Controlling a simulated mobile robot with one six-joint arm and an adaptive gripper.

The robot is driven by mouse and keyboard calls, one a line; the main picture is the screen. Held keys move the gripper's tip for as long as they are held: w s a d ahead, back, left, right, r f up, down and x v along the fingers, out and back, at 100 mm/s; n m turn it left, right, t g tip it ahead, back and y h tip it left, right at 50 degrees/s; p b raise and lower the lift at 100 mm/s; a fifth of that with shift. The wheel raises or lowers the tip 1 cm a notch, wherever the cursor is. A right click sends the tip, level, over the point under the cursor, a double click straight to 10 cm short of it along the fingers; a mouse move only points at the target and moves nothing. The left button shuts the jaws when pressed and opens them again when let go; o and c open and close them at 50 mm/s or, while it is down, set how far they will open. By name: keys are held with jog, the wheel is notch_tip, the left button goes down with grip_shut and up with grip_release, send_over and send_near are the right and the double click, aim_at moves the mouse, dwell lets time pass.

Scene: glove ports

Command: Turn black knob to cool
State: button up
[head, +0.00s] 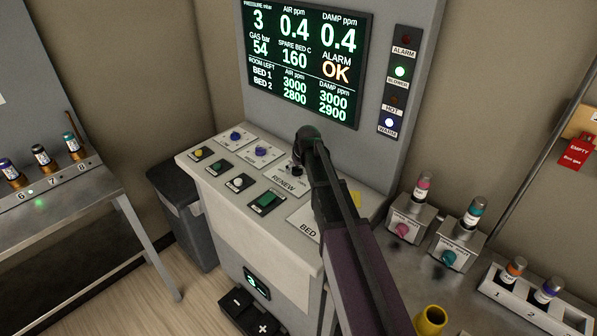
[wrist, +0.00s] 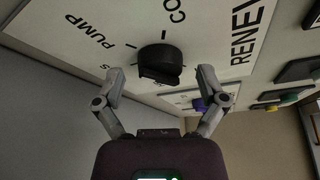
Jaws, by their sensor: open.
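The black knob (wrist: 160,62) shows in the wrist view on a pale panel. Its printed labels read "PUMP" and "CO...", the second cut off by the frame edge, with short tick marks beside the knob. I cannot tell which mark it points to. My gripper (wrist: 161,74) is open, with one finger to the left of the knob and one to the right. Gaps show between the fingers and the knob, and nothing is held. In the head view my arm reaches down over the console (head: 255,235) and hides most of the knob's area.
Several buttons, such as a green one (head: 267,203), sit on the console top left of my arm. A lit display (head: 305,60) stands behind. A steel bench with pink (head: 402,230) and teal (head: 448,258) knobs and a yellow cup (head: 430,320) is at right.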

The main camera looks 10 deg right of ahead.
dwell(0.3)
jog(key=c, duration=1.2)
jog(key=shift+o, duration=0.2)
jog(key=shift+m, duration=0.5)
jog(key=m+h, duration=0.2)
jog(key=m, duration=0.3)
jog(key=shift+a, duration=0.2)
jog(key=m+h, duration=0.1)
jog(key=m, duration=0.2)
jog(key=m+g+h, duration=0.1)
jog(key=m, duration=0.2)
jog(key=shift+a, duration=0.1)
